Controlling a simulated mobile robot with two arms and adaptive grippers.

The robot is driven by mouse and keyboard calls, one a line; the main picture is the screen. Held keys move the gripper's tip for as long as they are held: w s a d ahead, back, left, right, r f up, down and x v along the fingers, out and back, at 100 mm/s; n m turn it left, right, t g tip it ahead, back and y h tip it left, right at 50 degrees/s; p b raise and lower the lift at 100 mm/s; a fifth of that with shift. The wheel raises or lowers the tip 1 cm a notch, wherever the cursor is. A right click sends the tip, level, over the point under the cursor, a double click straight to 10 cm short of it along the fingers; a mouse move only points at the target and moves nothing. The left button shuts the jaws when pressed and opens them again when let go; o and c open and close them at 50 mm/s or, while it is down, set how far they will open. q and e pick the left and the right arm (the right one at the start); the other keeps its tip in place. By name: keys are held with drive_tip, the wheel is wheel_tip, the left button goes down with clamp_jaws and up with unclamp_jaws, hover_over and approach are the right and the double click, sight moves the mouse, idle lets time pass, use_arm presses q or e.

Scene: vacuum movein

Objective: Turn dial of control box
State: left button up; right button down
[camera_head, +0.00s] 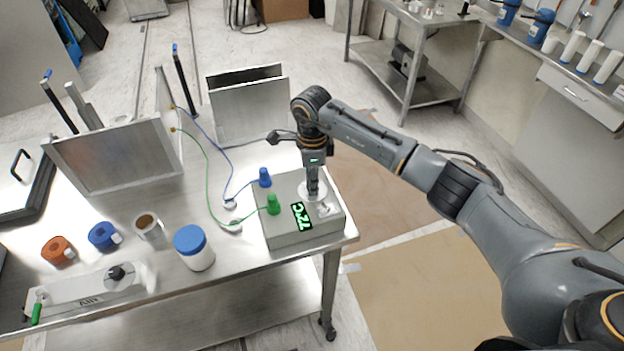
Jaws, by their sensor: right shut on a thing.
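The control box (293,237) is a light grey box at the right end of the steel cart. It has a green lit display (301,216) that seems to read 72°C, seen turned on its side. A blue plug and a green plug with cables stand on its left side. My right gripper (313,194) points straight down over the back right of the box top, shut on the dial (311,190), which it mostly hides. A small pale switch lies just in front of the dial. My left gripper is not in view.
On the cart (225,290) stand a white jar with a blue lid (194,249), tape rolls, a white device with a black knob (120,274) and upright metal panels (115,155). Another steel table (415,90) is at the back. The floor right of the cart is clear.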

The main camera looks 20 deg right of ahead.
drive_tip(key=m+b, duration=0.2)
drive_tip(key=m, duration=0.2)
drive_tip(key=shift+f+b, duration=0.1)
drive_tip(key=shift+b, duration=0.25)
drive_tip(key=m+b, duration=0.2)
drive_tip(key=m, duration=0.2)
drive_tip(key=shift+m, duration=0.3)
drive_tip(key=m+b, duration=0.1)
drive_tip(key=m, duration=0.3)
drive_tip(key=shift+d+b, duration=0.1)
drive_tip(key=shift+b, duration=0.2)
drive_tip(key=m+b, duration=0.1)
drive_tip(key=m, duration=0.4)
drive_tip(key=shift+w, duration=0.1)
drive_tip(key=shift+r, duration=0.2)
drive_tip(key=c, duration=1.1)
unclamp_jaws()
drive_tip(key=shift+o, duration=0.2)
